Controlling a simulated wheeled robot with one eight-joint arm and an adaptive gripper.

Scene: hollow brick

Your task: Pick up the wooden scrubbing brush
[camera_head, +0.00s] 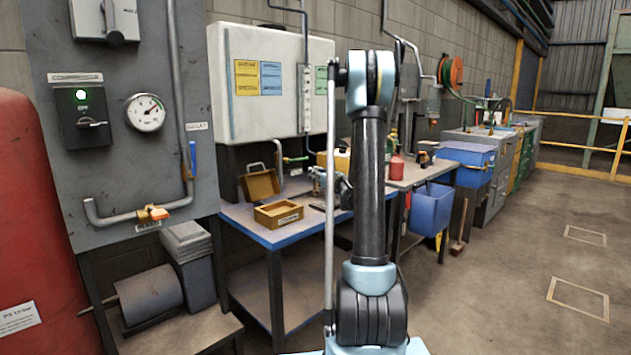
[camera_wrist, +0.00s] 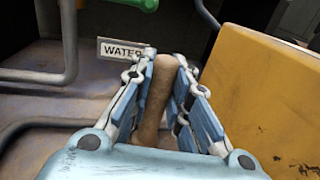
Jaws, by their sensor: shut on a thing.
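The wooden scrubbing brush (camera_wrist: 154,104) shows in the wrist view as a brown, rounded wooden length between the two fingers. My gripper (camera_wrist: 166,60) is shut on it, with a blue-padded finger on each side. The brush's lower end is hidden by the gripper body, and I see no bristles. I cannot tell whether it touches the surface below. In the head view my gripper (camera_head: 334,186) is small and partly behind my arm, over the blue-edged workbench (camera_head: 262,234). The brush cannot be made out clearly there.
A yellow container (camera_wrist: 268,90) stands close on the right in the wrist view. A WATER label (camera_wrist: 120,50) and grey pipe (camera_wrist: 66,50) are at the left. An open wooden box (camera_head: 279,214) sits on the bench.

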